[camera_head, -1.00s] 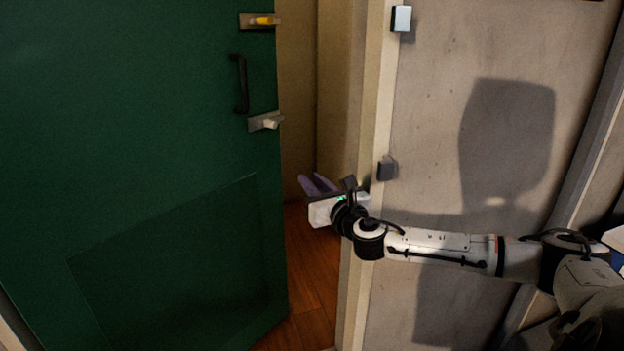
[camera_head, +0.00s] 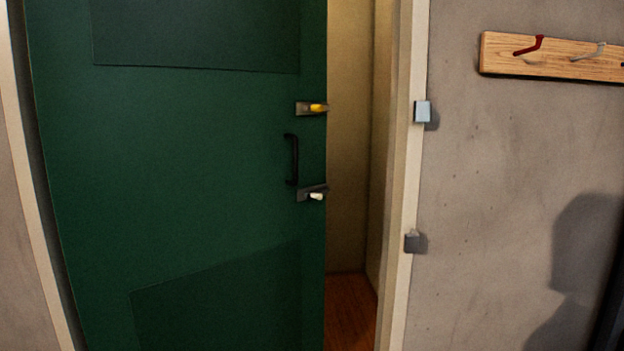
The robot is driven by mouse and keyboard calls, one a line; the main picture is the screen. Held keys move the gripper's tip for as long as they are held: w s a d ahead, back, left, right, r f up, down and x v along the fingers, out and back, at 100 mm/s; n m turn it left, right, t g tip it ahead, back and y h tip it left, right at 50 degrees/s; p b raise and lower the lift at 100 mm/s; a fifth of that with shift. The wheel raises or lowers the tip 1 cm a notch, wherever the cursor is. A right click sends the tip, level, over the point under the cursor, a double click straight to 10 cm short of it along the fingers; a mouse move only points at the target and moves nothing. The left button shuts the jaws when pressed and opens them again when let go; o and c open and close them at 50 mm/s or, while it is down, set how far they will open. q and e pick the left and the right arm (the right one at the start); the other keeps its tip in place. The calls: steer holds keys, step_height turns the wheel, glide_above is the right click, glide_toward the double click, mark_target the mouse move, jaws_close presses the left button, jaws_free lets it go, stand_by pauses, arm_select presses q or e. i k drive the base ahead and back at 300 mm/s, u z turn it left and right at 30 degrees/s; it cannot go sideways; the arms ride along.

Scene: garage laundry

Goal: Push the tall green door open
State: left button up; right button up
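The tall green door (camera_head: 200,150) fills the left half of the head view. It stands partly open, with a gap between its right edge and the door frame (camera_head: 408,180). A black pull handle (camera_head: 292,159) is on the door near its right edge. A latch with a yellow knob (camera_head: 315,107) sits above the handle, and a latch with a pale knob (camera_head: 314,195) sits below it. Neither of my grippers is in view.
Through the gap, a wooden floor (camera_head: 349,312) and a beige wall (camera_head: 348,150) show. Two small grey metal catches (camera_head: 422,111) (camera_head: 414,242) are fixed on the frame's side. A wooden rack with hooks (camera_head: 500,55) hangs on the grey wall at right.

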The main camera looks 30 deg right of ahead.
mark_target(182, 152)
steer(key=z, duration=1.15)
steer(key=i, duration=0.5)
steer(key=u, duration=1)
